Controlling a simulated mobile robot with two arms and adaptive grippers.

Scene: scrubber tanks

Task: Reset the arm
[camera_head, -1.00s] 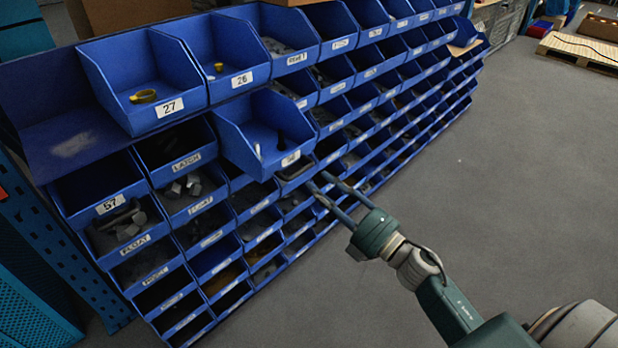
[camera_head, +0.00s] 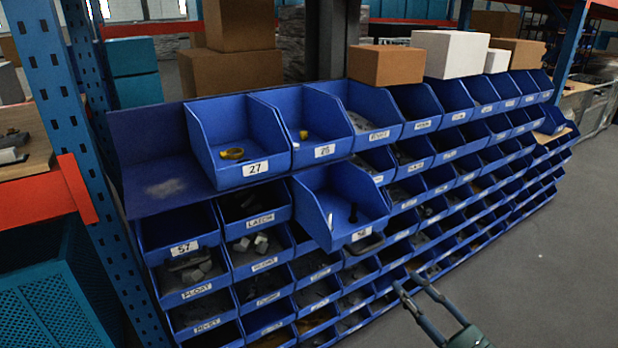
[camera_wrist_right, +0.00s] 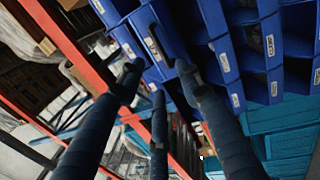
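My right gripper (camera_head: 407,281) shows at the lower right of the head view, in front of the blue bin rack (camera_head: 172,230). Its fingers are spread apart with nothing between them. In the right wrist view the open gripper (camera_wrist_right: 159,75) has dark fingers pointing at blue bins (camera_wrist_right: 215,45), with empty space between the tips. Whether the tips touch the rack cannot be told. Most of the right arm is below the head view. My left gripper is not in view.
A pulled-out bin (camera_head: 345,205) sticks out of the rack above and left of the right gripper. Bin 27 (camera_head: 232,172) holds a yellow ring. Boxes (camera_head: 385,64) stand on top. A blue post (camera_head: 70,130) stands at left. Grey floor (camera_head: 545,265) at right is clear.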

